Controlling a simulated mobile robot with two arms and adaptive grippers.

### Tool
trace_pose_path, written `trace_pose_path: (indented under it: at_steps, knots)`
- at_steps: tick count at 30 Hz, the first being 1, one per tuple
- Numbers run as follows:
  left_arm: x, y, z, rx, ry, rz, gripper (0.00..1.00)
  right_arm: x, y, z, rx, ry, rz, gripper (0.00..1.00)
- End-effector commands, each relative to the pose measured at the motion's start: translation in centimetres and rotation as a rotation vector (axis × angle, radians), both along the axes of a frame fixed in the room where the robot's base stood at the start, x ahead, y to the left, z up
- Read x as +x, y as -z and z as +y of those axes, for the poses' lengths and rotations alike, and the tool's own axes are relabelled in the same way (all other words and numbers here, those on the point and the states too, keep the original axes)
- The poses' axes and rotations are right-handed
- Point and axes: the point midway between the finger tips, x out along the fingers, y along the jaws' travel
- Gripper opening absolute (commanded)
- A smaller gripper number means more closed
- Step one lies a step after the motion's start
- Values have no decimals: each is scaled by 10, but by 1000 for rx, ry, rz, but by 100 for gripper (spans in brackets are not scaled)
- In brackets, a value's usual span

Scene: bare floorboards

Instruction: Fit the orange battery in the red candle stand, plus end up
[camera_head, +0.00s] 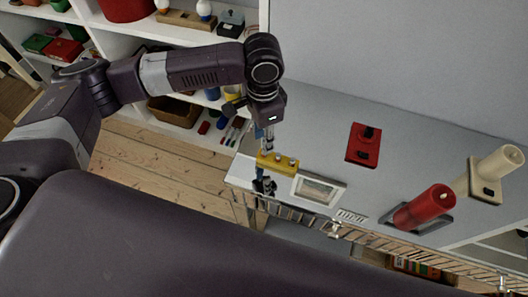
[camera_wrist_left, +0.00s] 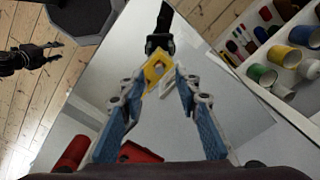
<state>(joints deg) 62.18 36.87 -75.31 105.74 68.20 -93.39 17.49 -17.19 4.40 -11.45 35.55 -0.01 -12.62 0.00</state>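My left gripper (camera_head: 264,142) points down over the counter. In the left wrist view its blue-padded fingers (camera_wrist_left: 160,78) are apart, with a yellow block (camera_head: 275,162) with round holes at or just beyond the tips; contact is unclear. The block also shows in the left wrist view (camera_wrist_left: 155,70). A red candle (camera_head: 430,207) lies in a dark holder at the right. A red base plate (camera_head: 363,144) with a black fitting lies farther back. I cannot tell which is the stand. No orange battery can be made out. A dark jointed part (camera_wrist_left: 32,56), perhaps my right gripper, shows over the floor.
A cream candle (camera_head: 498,165) on a cream base is at the far right. A framed panel (camera_head: 318,188) lies beside the yellow block. A small dark thing (camera_head: 263,186) is at the counter's near edge, with a rail along it. Shelves stand at upper left.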

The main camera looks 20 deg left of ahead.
Motion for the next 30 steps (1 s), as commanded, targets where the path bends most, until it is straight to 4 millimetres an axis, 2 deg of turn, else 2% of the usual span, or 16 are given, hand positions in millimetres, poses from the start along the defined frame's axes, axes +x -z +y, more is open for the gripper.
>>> trace_pose_path:
  at_steps: [10, 19, 27, 30]
  knots:
    - [0, 46, -2, -1, 0, -1, 30, -1, -13, -1, 0, 0, 1, 40]
    - [0, 54, -2, -1, 2, -2, 30, -1, -13, -3, -4, -2, 1, 40]
    - [0, 53, -2, -2, 2, -3, 2, -1, -13, -4, -4, -2, 1, 40]
    - [1, 53, -2, -2, 2, -3, 0, -1, -13, -4, -4, -2, 1, 40]
